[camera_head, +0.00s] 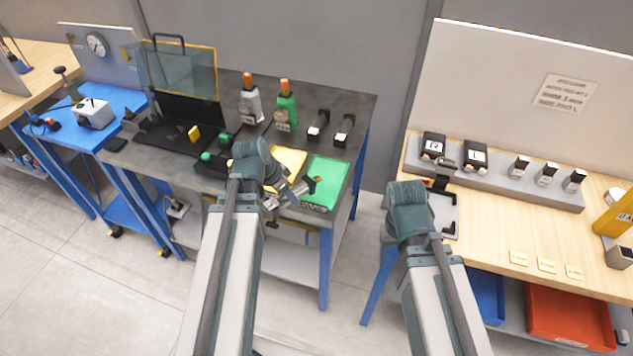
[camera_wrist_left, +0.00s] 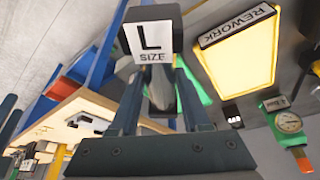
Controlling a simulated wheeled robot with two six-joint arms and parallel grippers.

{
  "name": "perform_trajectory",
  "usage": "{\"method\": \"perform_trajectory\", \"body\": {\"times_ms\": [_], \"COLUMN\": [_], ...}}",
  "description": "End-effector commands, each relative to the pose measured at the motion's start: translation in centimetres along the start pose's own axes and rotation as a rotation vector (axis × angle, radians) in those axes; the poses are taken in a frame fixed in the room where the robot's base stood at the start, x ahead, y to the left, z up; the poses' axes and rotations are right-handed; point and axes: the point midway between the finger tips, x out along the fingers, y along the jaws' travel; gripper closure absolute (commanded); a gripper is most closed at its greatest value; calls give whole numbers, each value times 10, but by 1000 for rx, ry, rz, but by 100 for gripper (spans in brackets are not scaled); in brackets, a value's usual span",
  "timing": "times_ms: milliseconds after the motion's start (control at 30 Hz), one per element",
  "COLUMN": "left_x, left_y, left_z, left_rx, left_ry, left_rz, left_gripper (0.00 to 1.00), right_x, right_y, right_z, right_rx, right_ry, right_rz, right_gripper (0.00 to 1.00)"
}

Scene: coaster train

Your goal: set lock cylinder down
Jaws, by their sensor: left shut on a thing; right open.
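My left gripper (camera_head: 291,197) is shut on the lock cylinder (camera_head: 311,186), which lies over the green mat (camera_head: 325,171) in the head view. In the left wrist view the cylinder's dark head with a white "L SIZE" label (camera_wrist_left: 152,45) shows beyond the fingers (camera_wrist_left: 157,108), with a grey body between them. Green shows behind it. I cannot tell its height above the mat. A yellow mat (camera_head: 291,157) marked "REWORK" lies beside the green one and also shows in the left wrist view (camera_wrist_left: 238,60). My right gripper (camera_head: 441,184) is open by the wooden bench, partly hidden by its arm.
On the dark table (camera_head: 357,104), a silver gauge (camera_head: 248,103) and a green gauge (camera_head: 286,108) stand behind the mats, with two small dark blocks (camera_head: 330,126) to their right. A clear-lidded case (camera_head: 180,75) is at left. The wooden bench (camera_head: 490,220) carries a grey rack (camera_head: 500,181).

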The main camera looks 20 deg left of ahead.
Motion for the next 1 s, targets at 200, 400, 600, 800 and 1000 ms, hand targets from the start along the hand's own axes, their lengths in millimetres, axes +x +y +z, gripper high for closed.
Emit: {"method": "perform_trajectory", "body": {"times_ms": [200,400,600,800,1000], "left_x": [-1,-3,-4,1,19], "left_y": [-50,-80,-90,-85,-68], "left_z": [2,7,8,-1,-33], "left_rx": [-260,-433,-494,-493,-489], "left_ry": [1,12,20,19,19], "left_rz": [-103,-170,-194,-193,-191], "left_gripper": [100,100,100,100,100], "right_x": [0,1,1,2,7], "right_y": [0,0,0,0,-1], "right_z": [0,0,0,0,0], "right_rx": [0,0,0,0,0], "right_ry": [0,0,0,0,0], "right_rz": [0,0,0,0,0], "right_gripper": [34,34,34,34,34]}}
